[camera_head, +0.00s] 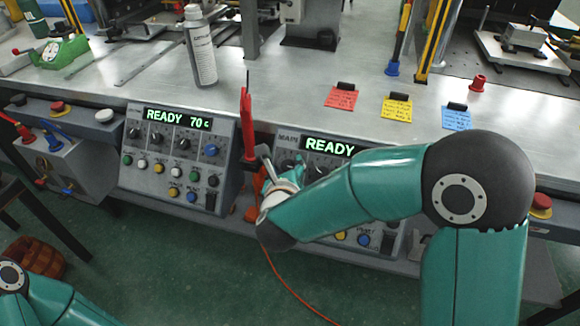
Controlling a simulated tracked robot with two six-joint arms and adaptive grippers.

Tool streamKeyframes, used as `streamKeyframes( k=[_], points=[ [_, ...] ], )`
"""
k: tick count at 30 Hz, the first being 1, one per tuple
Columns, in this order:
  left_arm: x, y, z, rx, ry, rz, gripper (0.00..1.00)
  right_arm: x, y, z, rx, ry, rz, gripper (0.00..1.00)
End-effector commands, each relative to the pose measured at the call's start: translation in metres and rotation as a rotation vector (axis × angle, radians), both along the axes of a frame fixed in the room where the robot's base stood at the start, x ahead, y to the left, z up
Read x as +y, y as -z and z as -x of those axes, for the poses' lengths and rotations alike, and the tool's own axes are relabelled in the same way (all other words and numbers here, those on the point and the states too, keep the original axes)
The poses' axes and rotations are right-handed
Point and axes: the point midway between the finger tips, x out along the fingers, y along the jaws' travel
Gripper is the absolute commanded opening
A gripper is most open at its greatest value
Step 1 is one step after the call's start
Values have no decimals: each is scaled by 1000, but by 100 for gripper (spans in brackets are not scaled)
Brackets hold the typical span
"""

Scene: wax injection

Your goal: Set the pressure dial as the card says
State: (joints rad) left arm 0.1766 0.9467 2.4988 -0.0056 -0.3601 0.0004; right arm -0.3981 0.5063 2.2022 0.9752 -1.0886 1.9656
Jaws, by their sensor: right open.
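Two control panels stand at the bench front. The left panel (150,187) reads "READY 70c" and has a row of dark dials and one blue dial (211,150). The right panel (330,132) is marked "MAIN" and reads "READY"; my right arm hides much of it, with parts of dark dials (287,166) showing. I cannot tell which dial is for pressure. Red (341,97), yellow (396,108) and blue (457,118) cards lie on the bench, their writing too small to read. My right gripper (263,155) is open beside the right panel's left edge. My left gripper is out of view.
A red nozzle-like tool (247,125) stands upright between the panels, close to my right gripper. A spray can (200,50) stands on the bench behind the left panel. A red cup-like piece (478,83) sits at right. An orange hose (290,285) hangs below.

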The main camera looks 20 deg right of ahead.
Motion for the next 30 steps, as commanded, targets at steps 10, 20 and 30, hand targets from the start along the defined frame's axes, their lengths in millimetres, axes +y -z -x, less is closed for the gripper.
streamKeyframes(
  k=[10,20,30],
  points=[
    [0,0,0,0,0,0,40,-1,1,-2,0,0,0,53],
    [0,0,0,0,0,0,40,-1,1,-2,0,0,0,0],
    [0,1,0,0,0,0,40,-4,1,-2,15,-18,25,0]
  ],
)
